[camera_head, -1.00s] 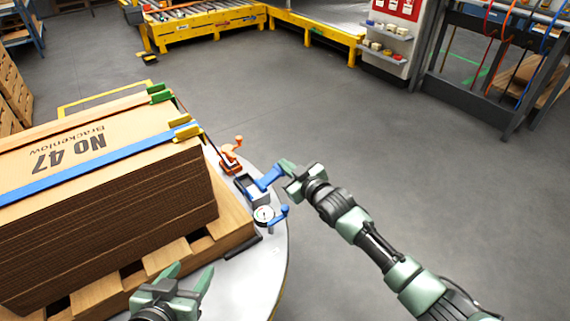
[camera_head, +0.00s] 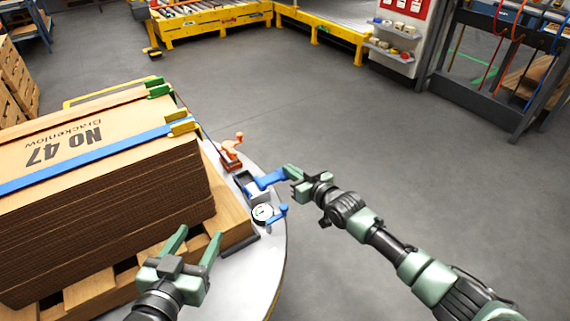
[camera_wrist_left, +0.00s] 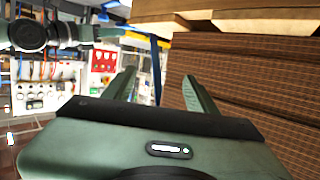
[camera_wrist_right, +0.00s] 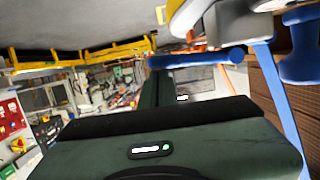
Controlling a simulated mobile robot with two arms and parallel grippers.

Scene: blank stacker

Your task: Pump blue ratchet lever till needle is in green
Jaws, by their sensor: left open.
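The blue ratchet lever (camera_head: 268,181) sticks out to the right from the ratchet on the round table's edge. My right gripper (camera_head: 290,174) is at the lever's outer end, with its fingers close together on the handle. The blue handle (camera_wrist_right: 195,61) crosses at the fingertips in the right wrist view. A round white gauge (camera_head: 263,214) stands in front of the ratchet; a little green shows on its face, but the needle is too small to read. My left gripper (camera_head: 198,240) is open and empty, in front of the carton stack; its spread fingers (camera_wrist_left: 158,88) show in the left wrist view.
The strapped cardboard stack (camera_head: 120,195) on a wooden pallet (camera_head: 228,215) fills the left side. A second blue knob (camera_head: 281,211) is beside the gauge. An orange ratchet (camera_head: 231,155) stands behind the blue one.

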